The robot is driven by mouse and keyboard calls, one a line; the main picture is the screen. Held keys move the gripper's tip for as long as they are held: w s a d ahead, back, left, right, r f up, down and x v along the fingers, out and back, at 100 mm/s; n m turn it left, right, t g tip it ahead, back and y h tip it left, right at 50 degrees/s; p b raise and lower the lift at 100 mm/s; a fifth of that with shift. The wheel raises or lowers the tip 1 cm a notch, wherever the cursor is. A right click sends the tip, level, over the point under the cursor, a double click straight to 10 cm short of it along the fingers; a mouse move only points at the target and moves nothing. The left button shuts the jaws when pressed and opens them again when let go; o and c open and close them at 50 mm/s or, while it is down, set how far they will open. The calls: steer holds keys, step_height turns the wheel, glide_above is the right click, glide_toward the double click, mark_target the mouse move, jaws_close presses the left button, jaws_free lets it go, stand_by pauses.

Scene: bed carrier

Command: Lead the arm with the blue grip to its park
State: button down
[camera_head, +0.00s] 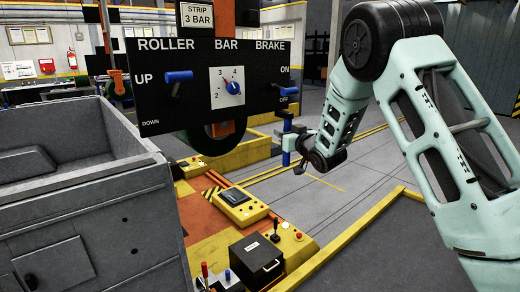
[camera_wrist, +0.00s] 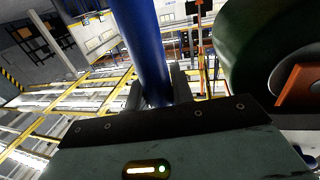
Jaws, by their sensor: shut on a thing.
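The blue grip (camera_head: 286,150) is an upright blue bar below the right end of the black panel, in the head view. It hangs by a small bracket; most of the arm that carries it is hidden behind the panel. In the wrist view the grip is a thick blue cylinder (camera_wrist: 145,40) running between my fingers. My gripper (camera_head: 291,142) is shut around it, and its fingers (camera_wrist: 158,92) show on both sides of the bar. A dark green round roll (camera_head: 210,138) shows below the panel, and large at the right of the wrist view (camera_wrist: 250,55). The park is not identifiable.
The black panel (camera_head: 215,120) has blue levers for roller and brake and a dial. A sign (camera_head: 197,15) reads STRIP 3 BAR. A grey bin (camera_head: 90,210) fills the left. A yellow-edged deck (camera_head: 205,225) carries control boxes. Grey floor (camera_head: 370,180) lies open right of it.

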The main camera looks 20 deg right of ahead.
steer(key=w+d+b, duration=0.1)
steer(key=w+d, duration=0.1)
steer(key=d, duration=0.4)
steer(key=shift+d+r, duration=0.15)
steer(key=c, duration=1.2)
jaws_free()
steer(key=shift+d, duration=0.1)
steer(key=s+d+b, duration=0.1)
steer(key=s+b, duration=0.2)
steer(key=s, duration=1.4)
steer(key=shift+s+d+b, duration=0.15)
steer(key=shift+d+b, duration=0.15)
steer(key=shift+d, duration=0.05)
